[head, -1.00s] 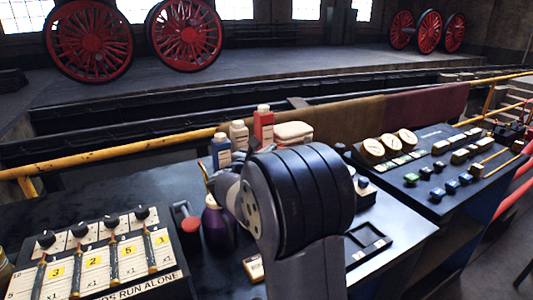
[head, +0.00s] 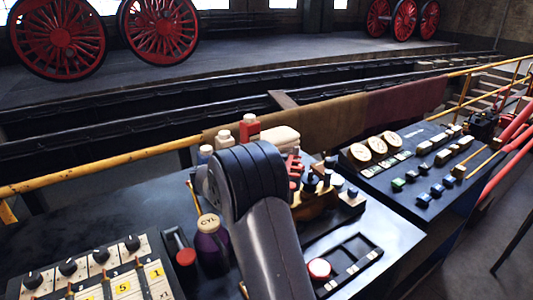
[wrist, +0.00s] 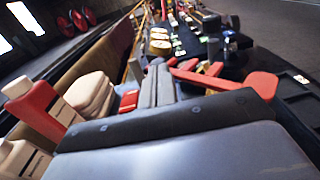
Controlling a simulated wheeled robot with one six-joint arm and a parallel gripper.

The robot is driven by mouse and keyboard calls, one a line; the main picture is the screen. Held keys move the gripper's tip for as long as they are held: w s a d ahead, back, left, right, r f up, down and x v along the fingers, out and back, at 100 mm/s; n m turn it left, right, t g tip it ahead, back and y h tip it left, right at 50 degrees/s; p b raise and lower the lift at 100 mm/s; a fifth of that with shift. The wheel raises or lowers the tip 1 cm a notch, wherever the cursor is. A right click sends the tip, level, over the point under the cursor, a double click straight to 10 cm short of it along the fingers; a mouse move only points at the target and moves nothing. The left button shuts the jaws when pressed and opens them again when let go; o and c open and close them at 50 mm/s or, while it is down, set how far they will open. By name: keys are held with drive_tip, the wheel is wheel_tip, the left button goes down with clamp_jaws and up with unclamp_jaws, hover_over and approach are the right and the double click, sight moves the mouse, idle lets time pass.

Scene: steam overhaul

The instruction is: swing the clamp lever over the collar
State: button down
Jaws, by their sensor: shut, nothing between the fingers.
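A red lever (wrist: 215,78) with a broad flat end lies just beyond my fingers in the wrist view, reaching to the right. It looks like the clamp lever. In the head view, red parts (head: 294,168) show just right of my arm, beside a brass fitting with dark knobs (head: 316,203). I cannot pick out the collar for certain; my arm hides part of this area. My gripper (wrist: 158,84) is shut and empty in the wrist view, close to the lever. I cannot tell whether they touch. In the head view my arm hides the gripper.
White (head: 222,140) and red (head: 250,128) bottles and a folded cloth (head: 275,138) stand behind my arm. A purple oil can (head: 210,245) is to its left. A tray with a red knob (head: 319,268) lies in front. A gauge panel (head: 410,165) is at right.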

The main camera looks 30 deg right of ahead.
drive_tip(key=shift+s+d+r+m+g+p, duration=0.1)
drive_tip(key=shift+s+d+m+g+p, duration=0.25)
drive_tip(key=shift+d+p, duration=0.45)
drive_tip(key=shift+s+d+m+g+p, duration=0.2)
drive_tip(key=shift+d+g+p, duration=0.25)
drive_tip(key=shift+d, duration=0.5)
drive_tip(key=shift+s+d+r+m+g+p, duration=0.15)
drive_tip(key=shift+d+m+g+p, duration=0.25)
drive_tip(key=shift+d+p, duration=0.4)
drive_tip(key=shift+s+d+f+m+g+y+p, duration=0.15)
drive_tip(key=shift+s+d+m+g+p, duration=0.15)
drive_tip(key=shift+m+g, duration=0.35)
drive_tip(key=shift+s+d+m+g+y+p, duration=0.2)
drive_tip(key=shift+d+m+g, duration=0.15)
drive_tip(key=shift+g, duration=0.55)
drive_tip(key=shift+s+d+f+m+g+y+p, duration=0.2)
drive_tip(key=shift+d+m+g, duration=0.25)
drive_tip(key=shift+g, duration=0.3)
drive_tip(key=shift+s, duration=0.1)
drive_tip(key=shift+a, duration=0.1)
drive_tip(key=b, duration=0.2)
approach(291, 158)
drive_tip(key=s, duration=0.1)
drive_tip(key=s+a+r, duration=0.1)
drive_tip(key=s+r, duration=0.1)
drive_tip(key=s, duration=0.1)
drive_tip(key=shift+a, duration=0.15)
drive_tip(key=shift+r, duration=0.1)
